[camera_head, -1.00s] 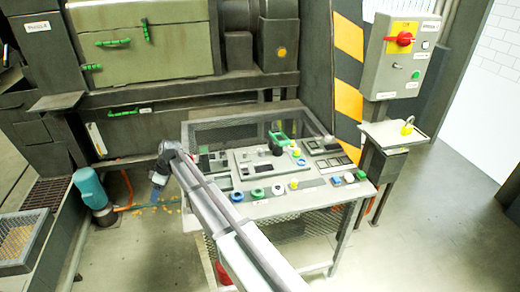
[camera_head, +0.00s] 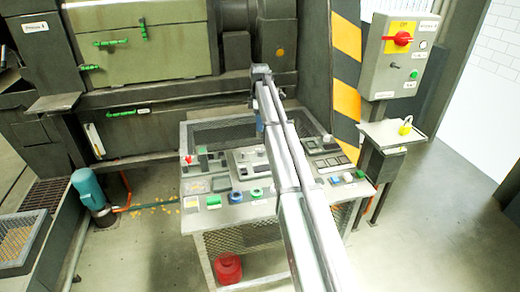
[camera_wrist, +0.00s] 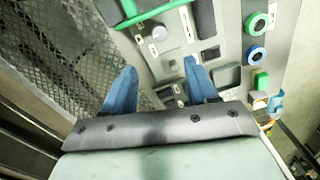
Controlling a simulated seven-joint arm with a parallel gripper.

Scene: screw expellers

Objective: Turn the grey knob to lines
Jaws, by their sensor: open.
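A round light grey knob (camera_wrist: 160,32) shows on the panel in the wrist view, beyond my fingertips. I cannot tell which way it points or read any lines mark beside it. In the head view, the control console (camera_head: 200,208) stands in the middle, and my arm covers part of its controls. My gripper (camera_wrist: 162,72) is open and empty, with its two blue fingers spread above the panel. It also shows in the head view (camera_head: 260,124), small, over the console's back part.
A green handle (camera_wrist: 148,13) and dark blocks lie near the knob. A blue ring button (camera_wrist: 256,54) and a green button (camera_wrist: 262,80) sit to the right. Mesh fencing (camera_wrist: 65,50) is on the left. A grey box with a red switch (camera_head: 402,39) stands right of the console.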

